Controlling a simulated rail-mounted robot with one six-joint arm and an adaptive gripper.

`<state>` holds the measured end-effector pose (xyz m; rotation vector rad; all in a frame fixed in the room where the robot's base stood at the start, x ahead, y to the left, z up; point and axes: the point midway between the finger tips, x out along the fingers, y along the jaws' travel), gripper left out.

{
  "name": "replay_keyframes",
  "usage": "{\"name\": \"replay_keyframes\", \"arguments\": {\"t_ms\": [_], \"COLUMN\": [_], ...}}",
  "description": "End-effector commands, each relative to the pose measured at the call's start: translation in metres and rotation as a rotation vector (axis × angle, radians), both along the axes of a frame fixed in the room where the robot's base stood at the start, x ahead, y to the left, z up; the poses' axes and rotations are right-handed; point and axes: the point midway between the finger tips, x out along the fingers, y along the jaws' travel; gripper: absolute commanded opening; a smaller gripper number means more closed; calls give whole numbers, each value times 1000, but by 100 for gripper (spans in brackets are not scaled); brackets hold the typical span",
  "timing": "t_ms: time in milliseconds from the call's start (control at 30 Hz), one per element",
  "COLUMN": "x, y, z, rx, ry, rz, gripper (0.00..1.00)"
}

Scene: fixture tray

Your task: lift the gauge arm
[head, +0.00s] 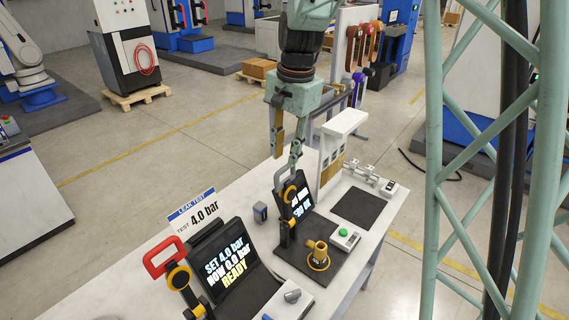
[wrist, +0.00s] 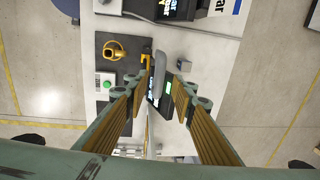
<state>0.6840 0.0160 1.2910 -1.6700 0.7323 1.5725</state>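In the head view the handle rises beside the screen. My gripper (head: 286,152) points down just above the handle, with its fingers apart. In the wrist view the grey handle (wrist: 160,68) shows between the fingers of my gripper (wrist: 157,82). I cannot tell whether either finger touches it. A yellow fitting (head: 318,256) stands on the dark base plate in front of the screen.
A leak test station with a red handle (head: 162,256) and a screen (head: 228,261) reading READY stands at the near left. A green-button box (head: 345,238) is right of the fitting. A white upright panel (head: 334,150) stands behind. A dark mat (head: 358,207) is bare.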

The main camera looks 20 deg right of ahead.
Motion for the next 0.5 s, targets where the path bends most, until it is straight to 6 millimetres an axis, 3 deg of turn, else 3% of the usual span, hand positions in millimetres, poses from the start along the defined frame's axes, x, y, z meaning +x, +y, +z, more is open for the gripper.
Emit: {"name": "replay_keyframes", "arguments": {"t_ms": [200,500], "x": [2,3], "y": [2,3], "z": [-24,-38], "rx": [0,-1], "ry": [2,1], "rz": [1,1], "gripper": [24,24]}}
